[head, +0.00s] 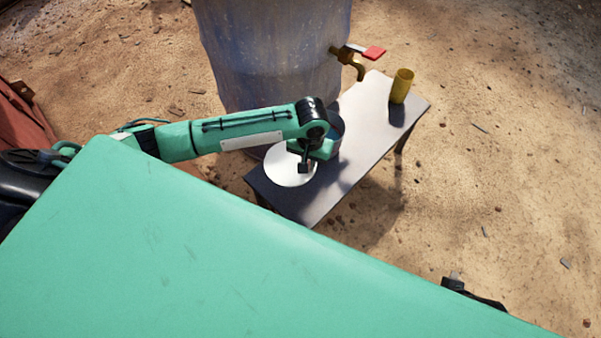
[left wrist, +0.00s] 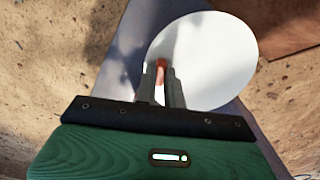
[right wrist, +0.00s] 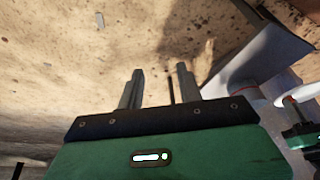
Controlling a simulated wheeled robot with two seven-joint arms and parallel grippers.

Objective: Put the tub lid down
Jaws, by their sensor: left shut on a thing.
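The tub lid (head: 283,172) is a flat white disc over the near left end of the grey table (head: 318,198), overlapping its left edge. Whether it touches the table I cannot tell. In the left wrist view my left gripper (left wrist: 162,85) is shut on the orange knob of the lid (left wrist: 215,60). A dark blue tub (head: 336,127) stands behind the gripper, mostly hidden by it. My right gripper (right wrist: 160,85) is open and empty over bare ground, with the table to its right.
A large bluish barrel (head: 270,50) stands behind the table. Its brass tap (head: 349,60) with a red handle (head: 373,53) juts over the table. A yellow cup (head: 402,86) stands at the table's far right. The table's front middle is clear.

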